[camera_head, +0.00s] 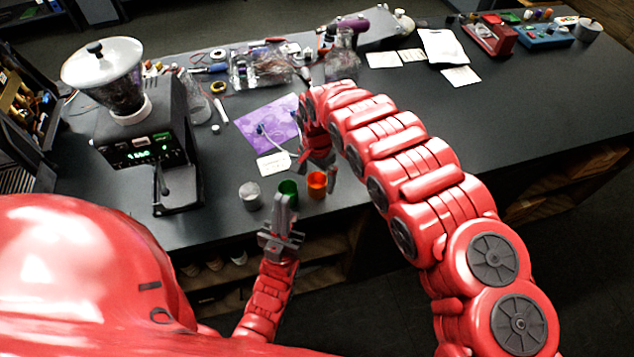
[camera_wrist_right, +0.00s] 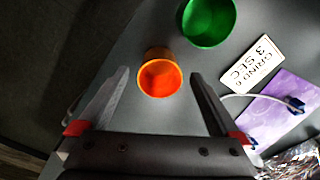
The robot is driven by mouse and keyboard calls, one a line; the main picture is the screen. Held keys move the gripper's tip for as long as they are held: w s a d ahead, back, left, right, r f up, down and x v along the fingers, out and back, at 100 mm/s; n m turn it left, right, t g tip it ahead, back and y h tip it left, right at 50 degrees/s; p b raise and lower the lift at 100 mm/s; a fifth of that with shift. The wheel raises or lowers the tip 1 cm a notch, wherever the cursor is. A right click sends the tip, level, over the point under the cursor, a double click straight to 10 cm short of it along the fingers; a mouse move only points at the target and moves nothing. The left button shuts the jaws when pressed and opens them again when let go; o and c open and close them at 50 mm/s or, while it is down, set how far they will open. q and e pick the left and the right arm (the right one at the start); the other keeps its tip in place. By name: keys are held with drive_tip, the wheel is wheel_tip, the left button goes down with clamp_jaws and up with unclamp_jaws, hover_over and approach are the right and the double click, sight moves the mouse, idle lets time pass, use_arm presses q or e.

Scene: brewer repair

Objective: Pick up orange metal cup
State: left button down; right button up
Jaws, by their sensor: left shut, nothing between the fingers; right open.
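The orange metal cup (camera_head: 317,185) stands upright on the dark table near its front edge, right of a green cup (camera_head: 288,192). In the right wrist view the orange cup (camera_wrist_right: 160,76) lies ahead of my right gripper (camera_wrist_right: 158,72), between the lines of its two spread fingers. My right gripper (camera_head: 318,168) is open and empty, close to the orange cup in the head view. My left gripper (camera_head: 285,215) is shut and empty in front of the green cup, at the table's front edge.
A silver cup (camera_head: 250,196) stands left of the green cup, which also shows in the right wrist view (camera_wrist_right: 208,20). A white label card (camera_head: 273,163) and a purple sheet (camera_head: 268,124) lie behind. A grinder (camera_head: 140,130) stands at the left.

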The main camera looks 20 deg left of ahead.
drive_tip(key=shift+f, duration=1.05)
drive_tip(key=c, duration=1.5)
drive_tip(key=shift+o, duration=0.2)
drive_tip(key=shift+r, duration=0.15)
